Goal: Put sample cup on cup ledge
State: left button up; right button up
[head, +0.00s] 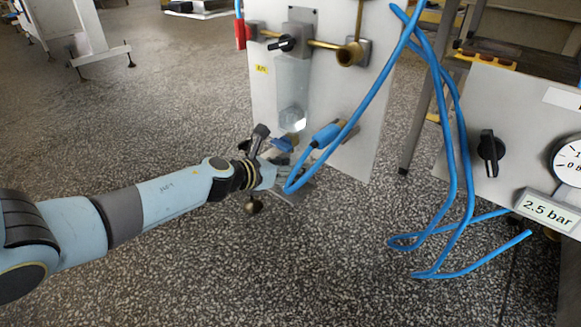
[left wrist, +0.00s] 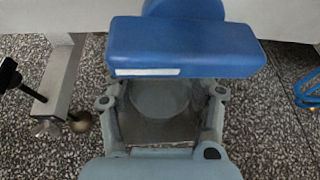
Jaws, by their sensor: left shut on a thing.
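My left gripper (head: 277,158) is shut on the sample cup, in front of the grey panel's lower edge. Of the cup, a blue part (head: 282,144) shows at the fingertips in the head view. In the left wrist view a blue block with a white strip (left wrist: 185,48) lies across the far ends of the fingers (left wrist: 163,105), with a rounded grey shape between them. The cup's underside is hidden. A small grey plate (head: 294,193), perhaps the cup ledge, shows just below the gripper; I cannot tell whether the cup touches it. My right gripper is out of view.
Blue hoses (head: 375,95) hang close right of my gripper, with a blue connector (head: 325,135). A black handle (head: 259,136) and a brass knob (head: 253,207) are close by. A gauge panel (head: 480,115) stands at the right.

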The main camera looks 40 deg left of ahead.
pick_arm(q)
jog(key=o, duration=1)
